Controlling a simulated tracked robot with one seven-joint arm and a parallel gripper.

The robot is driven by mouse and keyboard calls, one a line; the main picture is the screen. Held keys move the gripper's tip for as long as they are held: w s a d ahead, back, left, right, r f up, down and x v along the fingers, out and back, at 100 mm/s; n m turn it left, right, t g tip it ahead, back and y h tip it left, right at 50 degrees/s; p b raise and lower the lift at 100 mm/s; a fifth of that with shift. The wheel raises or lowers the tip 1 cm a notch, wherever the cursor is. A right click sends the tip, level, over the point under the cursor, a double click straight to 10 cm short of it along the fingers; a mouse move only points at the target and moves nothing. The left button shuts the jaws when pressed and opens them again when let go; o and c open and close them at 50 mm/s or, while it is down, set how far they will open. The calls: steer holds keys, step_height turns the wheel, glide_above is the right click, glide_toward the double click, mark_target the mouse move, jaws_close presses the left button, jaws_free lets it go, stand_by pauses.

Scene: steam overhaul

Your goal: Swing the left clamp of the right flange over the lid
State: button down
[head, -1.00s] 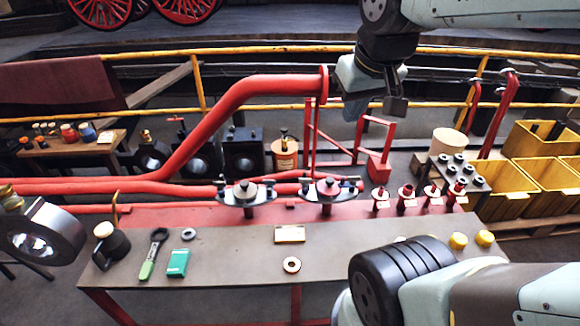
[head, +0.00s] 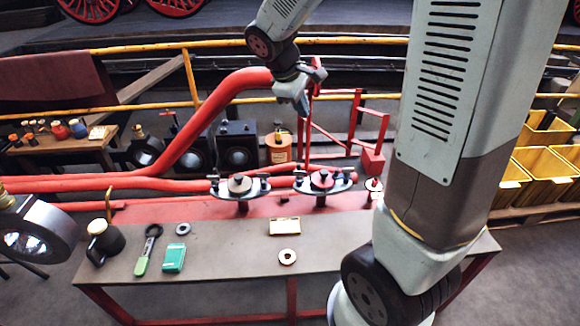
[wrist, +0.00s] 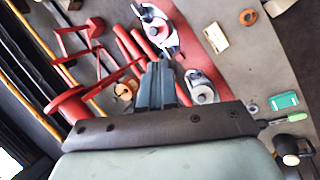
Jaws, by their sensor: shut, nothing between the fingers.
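The right flange (head: 323,184) stands on a short post at the back edge of the bench, with a round lid on top. Its left clamp (head: 299,174) shows as a small dark part at its left side; whether it lies over the lid is too small to tell. The same flange is at the top of the wrist view (wrist: 158,30). The left flange (head: 240,188) stands beside it and also shows in the wrist view (wrist: 200,90). My gripper (head: 303,108) is shut and empty, above and behind the right flange, apart from it. Its fingers (wrist: 160,68) also show in the wrist view.
A red pipe (head: 215,115) rises behind the flanges, near my gripper. On the bench lie a brass plate (head: 285,226), a ring (head: 287,257), a green box (head: 174,258) and a green-handled wrench (head: 147,250). My arm hides the bench's right part.

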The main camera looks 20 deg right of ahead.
steer(key=w+a+f+n+h, duration=0.1)
steer(key=w+a+f+n, duration=0.2)
steer(key=f, duration=0.5)
steer(key=w+a+f+n+h, duration=0.2)
steer(key=w+f+n, duration=0.3)
steer(key=f, duration=0.4)
steer(key=w+a+f+n+t+h, duration=0.1)
steer(key=w+a+f+n, duration=0.2)
steer(key=f, duration=0.6)
steer(key=shift+w+a+n, duration=0.4)
steer(key=shift+w+a, duration=0.4)
steer(key=shift+w, duration=0.2)
steer(key=shift+d+f, duration=0.1)
steer(key=shift+d, duration=0.05)
glide_toward(297, 169)
steer(key=a+f+x, duration=0.1)
steer(key=x, duration=0.4)
steer(key=shift+w+d+r, duration=0.2)
steer(key=shift+d, duration=0.5)
steer(key=shift+a, duration=0.15)
steer(key=shift+h, duration=0.3)
